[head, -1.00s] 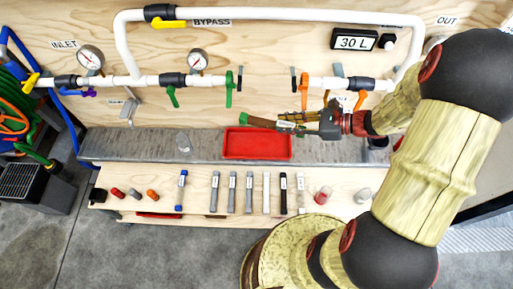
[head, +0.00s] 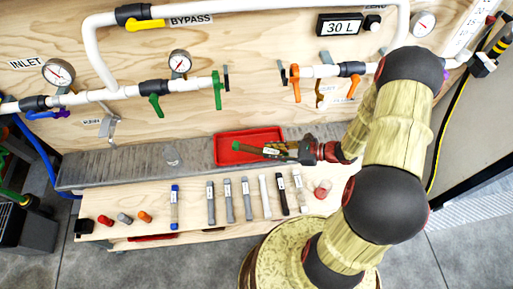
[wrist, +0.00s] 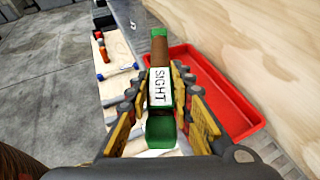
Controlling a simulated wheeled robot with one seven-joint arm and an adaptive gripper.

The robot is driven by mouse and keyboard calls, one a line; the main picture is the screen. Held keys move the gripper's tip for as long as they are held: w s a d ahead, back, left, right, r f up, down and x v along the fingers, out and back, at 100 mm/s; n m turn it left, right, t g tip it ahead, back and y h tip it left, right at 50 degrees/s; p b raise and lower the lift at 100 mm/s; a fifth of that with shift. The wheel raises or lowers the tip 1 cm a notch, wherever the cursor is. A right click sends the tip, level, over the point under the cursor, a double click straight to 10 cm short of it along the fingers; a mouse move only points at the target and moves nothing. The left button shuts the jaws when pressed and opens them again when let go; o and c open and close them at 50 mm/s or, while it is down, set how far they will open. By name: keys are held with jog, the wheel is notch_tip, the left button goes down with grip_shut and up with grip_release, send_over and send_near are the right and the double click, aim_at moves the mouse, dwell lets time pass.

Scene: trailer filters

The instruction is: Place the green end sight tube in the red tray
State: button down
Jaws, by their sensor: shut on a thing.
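My gripper (head: 306,150) is shut on the green end sight tube (head: 256,149). The tube has green ends, a brown middle and a white label. In the wrist view the label on the tube (wrist: 160,87) reads SIGHT, and the fingers of my gripper (wrist: 162,95) clasp it from both sides. The red tray (head: 222,152) lies on the grey shelf. In the head view the tube's far green end overlaps the tray's interior. In the wrist view the tray (wrist: 245,100) is just right of the tube. The tube's height above the tray is unclear.
Several tubes, including one with blue ends (head: 175,205), lie on the light wooden step (head: 150,200) in front of the shelf. White pipes with an orange valve (head: 295,82) and a green valve (head: 217,90) run along the wooden wall behind.

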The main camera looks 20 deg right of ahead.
jog(key=w+f+b, duration=0.1)
jog(key=w+f, duration=0.1)
jog(key=w, duration=0.1)
jog(key=w+f+b, duration=0.1)
jog(key=w+f, duration=0.2)
jog(key=w+a+f+b, duration=0.1)
jog(key=w+f, duration=0.1)
jog(key=w, duration=0.1)
jog(key=shift+w+f+b, duration=0.2)
jog(key=shift+f+b, duration=0.05)
jog(key=shift+b, duration=0.05)
jog(key=shift+w+a+f, duration=0.1)
jog(key=shift+w+f, duration=0.1)
jog(key=shift+f, duration=0.1)
jog(key=shift+w+f+b, duration=0.2)
jog(key=shift+f+b, duration=0.85)
jog(key=shift+f, duration=0.55)
jog(key=shift+f, duration=0.1)
jog(key=shift+f, duration=0.15)
jog(key=c, duration=1.7)
grip_release()
jog(key=shift+o, duration=0.6)
